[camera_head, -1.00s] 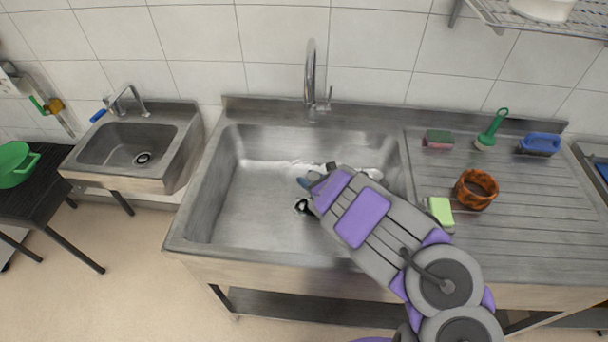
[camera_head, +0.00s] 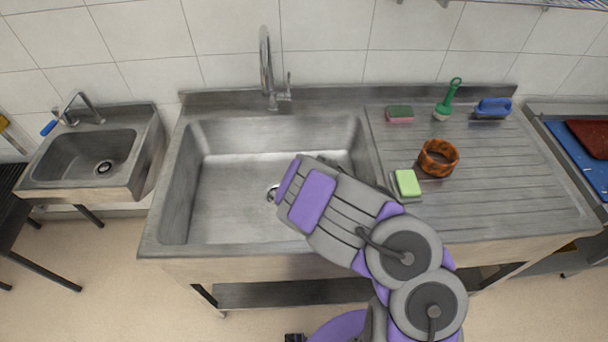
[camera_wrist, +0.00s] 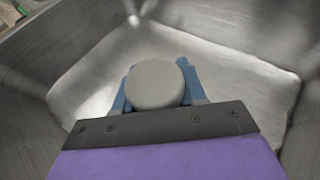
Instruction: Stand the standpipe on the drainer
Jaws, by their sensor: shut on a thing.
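The standpipe (camera_wrist: 157,84) shows in the wrist view as a pale grey round end between the blue fingers of my gripper (camera_wrist: 155,92). My gripper is shut on it, over the sink basin. The rest of the pipe is hidden below that end, so I cannot tell its tilt or whether it touches the basin. In the head view my arm hides the gripper and the standpipe. The drainer (camera_head: 500,170) is the ribbed steel surface to the right of the basin.
A tap (camera_head: 267,70) stands behind the basin (camera_head: 225,175).

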